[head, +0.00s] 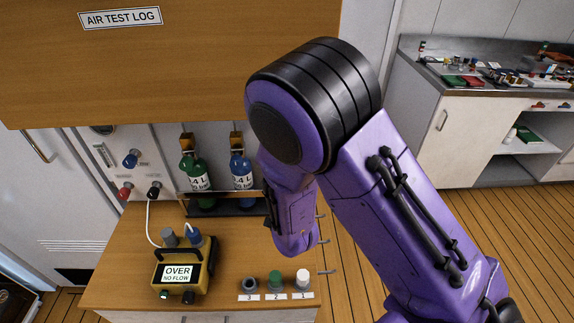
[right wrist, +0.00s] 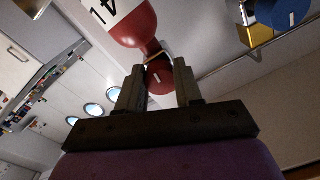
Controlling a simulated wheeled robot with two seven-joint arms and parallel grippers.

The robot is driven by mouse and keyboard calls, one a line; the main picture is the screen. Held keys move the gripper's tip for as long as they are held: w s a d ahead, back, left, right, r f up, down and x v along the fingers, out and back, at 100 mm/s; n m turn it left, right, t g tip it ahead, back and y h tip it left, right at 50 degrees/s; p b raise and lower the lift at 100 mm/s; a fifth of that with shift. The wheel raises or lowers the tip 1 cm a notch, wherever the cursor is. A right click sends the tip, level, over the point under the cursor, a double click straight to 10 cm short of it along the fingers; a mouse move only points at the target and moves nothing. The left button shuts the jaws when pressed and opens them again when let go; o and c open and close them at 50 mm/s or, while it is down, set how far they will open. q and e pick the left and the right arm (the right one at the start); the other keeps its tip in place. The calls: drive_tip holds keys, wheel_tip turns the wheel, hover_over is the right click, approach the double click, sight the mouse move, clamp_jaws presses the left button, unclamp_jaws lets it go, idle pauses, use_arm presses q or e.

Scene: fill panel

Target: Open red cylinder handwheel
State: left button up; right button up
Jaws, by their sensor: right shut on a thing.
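In the right wrist view the red cylinder (right wrist: 143,30) with a white band hangs at the top of the picture. Its dark red handwheel (right wrist: 160,80), with a small white mark, sits between the fingers of my right gripper (right wrist: 160,74). The gripper is shut on the handwheel, one finger on each side. In the head view my right arm covers the red cylinder and its handwheel. My left gripper is not in view.
A green cylinder (head: 198,176) and a blue cylinder (head: 241,171) stand in the rack on the wooden bench (head: 125,270). A yellow meter (head: 180,272) reads "OVER NO FLOW". Red (head: 125,191), black and blue knobs are on the wall panel. Small numbered caps line the bench front.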

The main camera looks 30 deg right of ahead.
idle(0.3)
drive_tip(key=o, duration=1)
drive_tip(key=shift+o, duration=0.2)
